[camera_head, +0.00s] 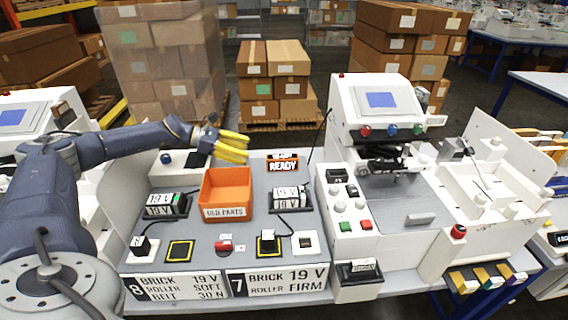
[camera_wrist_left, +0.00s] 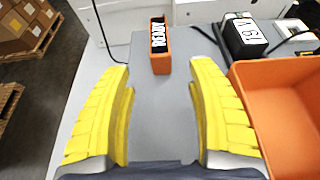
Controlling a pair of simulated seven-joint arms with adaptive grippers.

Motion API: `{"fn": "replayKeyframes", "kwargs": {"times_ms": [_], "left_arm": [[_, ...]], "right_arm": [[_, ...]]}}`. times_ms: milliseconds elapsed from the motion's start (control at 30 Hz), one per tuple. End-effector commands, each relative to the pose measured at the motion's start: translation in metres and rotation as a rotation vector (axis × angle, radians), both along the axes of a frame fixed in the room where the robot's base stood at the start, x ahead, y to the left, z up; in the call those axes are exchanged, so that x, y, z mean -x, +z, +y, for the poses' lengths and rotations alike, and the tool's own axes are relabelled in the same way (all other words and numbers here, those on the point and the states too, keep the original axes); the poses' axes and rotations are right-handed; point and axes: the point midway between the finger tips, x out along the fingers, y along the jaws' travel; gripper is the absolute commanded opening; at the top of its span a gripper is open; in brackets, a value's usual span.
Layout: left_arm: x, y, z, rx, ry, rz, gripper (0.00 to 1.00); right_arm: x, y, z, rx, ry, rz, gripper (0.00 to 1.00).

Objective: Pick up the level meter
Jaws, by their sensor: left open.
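The level meter looks to be the small orange device (camera_head: 283,162) with a black READY display. It stands at the back of the grey work surface, right of the orange bin. In the left wrist view the orange device (camera_wrist_left: 161,62) stands upright ahead of the fingertips, between their lines. My left gripper (camera_head: 236,147), with yellow fingers, is open and empty behind the orange bin, left of the device and apart from it. In the left wrist view its two fingers (camera_wrist_left: 157,75) are spread wide over bare grey surface. My right gripper is not in view.
The orange parts bin (camera_head: 227,190) stands just in front of my left gripper. A black 19 V meter (camera_head: 289,199) sits right of the bin, another (camera_head: 165,205) left of it. A white machine (camera_head: 378,105) rises to the right. A thin black cable stands near the device.

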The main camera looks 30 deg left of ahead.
Motion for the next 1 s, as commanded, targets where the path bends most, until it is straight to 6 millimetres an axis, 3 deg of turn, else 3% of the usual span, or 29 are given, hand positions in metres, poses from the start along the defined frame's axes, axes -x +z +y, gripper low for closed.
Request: {"fn": "replayKeyframes", "kwargs": {"times_ms": [400, 1000], "left_arm": [[-0.04, -0.027, -0.056, 0.002, -0.001, -0.001, 0.58], [-0.059, -0.04, -0.082, 0.002, 0.0, -0.001, 0.58]], "right_arm": [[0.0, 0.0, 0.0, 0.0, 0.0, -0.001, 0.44], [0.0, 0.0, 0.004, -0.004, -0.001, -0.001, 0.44]]}}
